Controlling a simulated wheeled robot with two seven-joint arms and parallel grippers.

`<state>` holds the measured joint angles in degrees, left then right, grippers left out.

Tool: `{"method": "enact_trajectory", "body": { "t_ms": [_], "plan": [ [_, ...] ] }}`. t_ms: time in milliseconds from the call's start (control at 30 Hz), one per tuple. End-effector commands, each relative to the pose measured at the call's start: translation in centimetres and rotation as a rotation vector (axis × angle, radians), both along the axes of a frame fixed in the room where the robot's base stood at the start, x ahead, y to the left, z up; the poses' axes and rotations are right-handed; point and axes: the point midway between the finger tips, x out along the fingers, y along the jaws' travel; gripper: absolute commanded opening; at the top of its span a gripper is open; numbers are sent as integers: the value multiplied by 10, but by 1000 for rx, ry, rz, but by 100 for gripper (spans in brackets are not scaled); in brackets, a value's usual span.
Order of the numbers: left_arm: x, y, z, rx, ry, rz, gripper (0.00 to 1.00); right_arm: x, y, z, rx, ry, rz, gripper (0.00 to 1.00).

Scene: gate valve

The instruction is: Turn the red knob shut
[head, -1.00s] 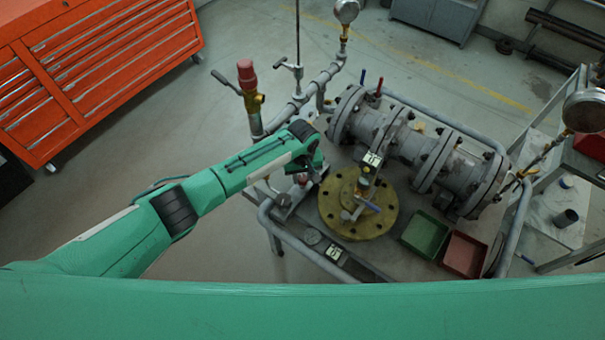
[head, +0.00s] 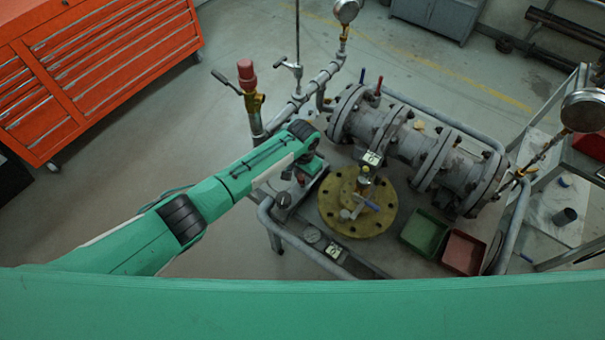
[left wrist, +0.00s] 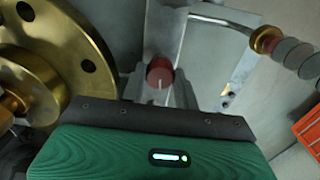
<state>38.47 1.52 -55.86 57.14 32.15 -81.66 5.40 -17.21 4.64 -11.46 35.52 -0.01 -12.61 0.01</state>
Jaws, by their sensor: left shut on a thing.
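The red knob (left wrist: 160,73) shows in the left wrist view as a small round cap with a pale mark line, in front of a grey upright plate. My left gripper (head: 302,178) is at the left end of the valve bench in the head view, pointing down, just left of the brass flange (head: 376,222). It is shut on the red knob, with narrow grey parts on both sides of the knob in the left wrist view (left wrist: 161,88). In the head view the hand mostly hides the knob. My right gripper is in neither view.
The brass flange also fills the left of the wrist view (left wrist: 75,60). Grey flanged pipework (head: 405,145) runs behind it. A red-capped brass valve (head: 250,85) stands behind my forearm. Green (head: 424,234) and red (head: 464,252) trays lie at the bench's right front.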

Motion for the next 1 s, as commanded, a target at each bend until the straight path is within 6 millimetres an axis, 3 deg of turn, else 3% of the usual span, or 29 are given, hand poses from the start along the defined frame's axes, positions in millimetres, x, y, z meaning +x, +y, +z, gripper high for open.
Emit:
{"method": "enact_trajectory", "body": {
  "t_ms": [300, 833, 867, 933, 1000],
  "plan": [
    [0, 0, 0, -1, -1, -115, 8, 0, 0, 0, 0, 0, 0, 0],
    [0, 0, 0, -1, -1, -137, 8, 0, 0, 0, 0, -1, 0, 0],
    [0, 0, 0, -1, -1, -137, 34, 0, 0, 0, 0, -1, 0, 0],
    [0, 0, 0, -1, -1, -137, 48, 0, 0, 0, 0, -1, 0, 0],
    [0, 0, 0, -1, -1, -137, 52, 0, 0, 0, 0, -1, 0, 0]
  ]
}}
